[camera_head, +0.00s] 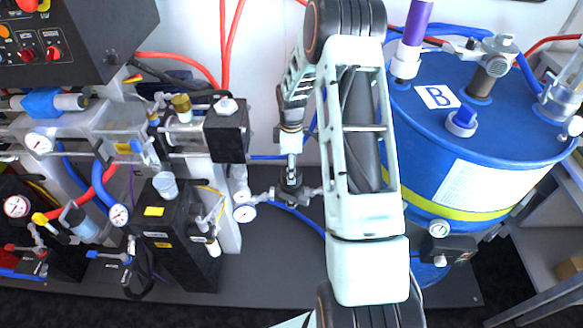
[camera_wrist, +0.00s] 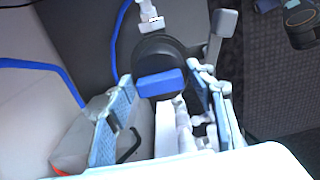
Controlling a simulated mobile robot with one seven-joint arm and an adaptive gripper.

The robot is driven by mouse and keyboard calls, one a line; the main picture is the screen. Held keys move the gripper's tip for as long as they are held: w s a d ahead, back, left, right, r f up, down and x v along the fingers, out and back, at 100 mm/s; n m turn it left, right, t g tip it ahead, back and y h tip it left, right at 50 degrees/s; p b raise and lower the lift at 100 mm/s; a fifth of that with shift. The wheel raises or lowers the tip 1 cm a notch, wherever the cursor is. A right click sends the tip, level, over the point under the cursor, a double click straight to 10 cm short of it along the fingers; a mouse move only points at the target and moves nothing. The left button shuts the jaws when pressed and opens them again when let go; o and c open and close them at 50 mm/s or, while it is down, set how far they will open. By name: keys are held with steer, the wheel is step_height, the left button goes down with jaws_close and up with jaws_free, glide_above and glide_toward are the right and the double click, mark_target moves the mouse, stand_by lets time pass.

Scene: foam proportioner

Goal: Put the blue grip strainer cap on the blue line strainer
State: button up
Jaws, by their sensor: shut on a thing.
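The blue grip strainer cap shows in the wrist view as a blue bar (camera_wrist: 160,83) on a round black body. It sits between the two pale blue finger pads of my gripper (camera_wrist: 163,95), which is shut on it. The round black shape behind the cap, with a white fitting (camera_wrist: 150,18) above it, looks like the line strainer. I cannot tell whether the cap is seated on it or just in front of it. In the head view my gripper (camera_head: 290,140) points down over a dark fitting (camera_head: 290,181) on a metal pipe; the cap is not clear there.
A grey lever (camera_wrist: 221,35) stands close beside the right finger. A blue hose (camera_wrist: 45,66) runs at left. In the head view, a blue drum (camera_head: 440,165) marked B stands right of my arm. Valves and gauges (camera_head: 119,215) crowd the left.

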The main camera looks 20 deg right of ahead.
steer(key=o, duration=1.4)
steer(key=shift+c, duration=0.2)
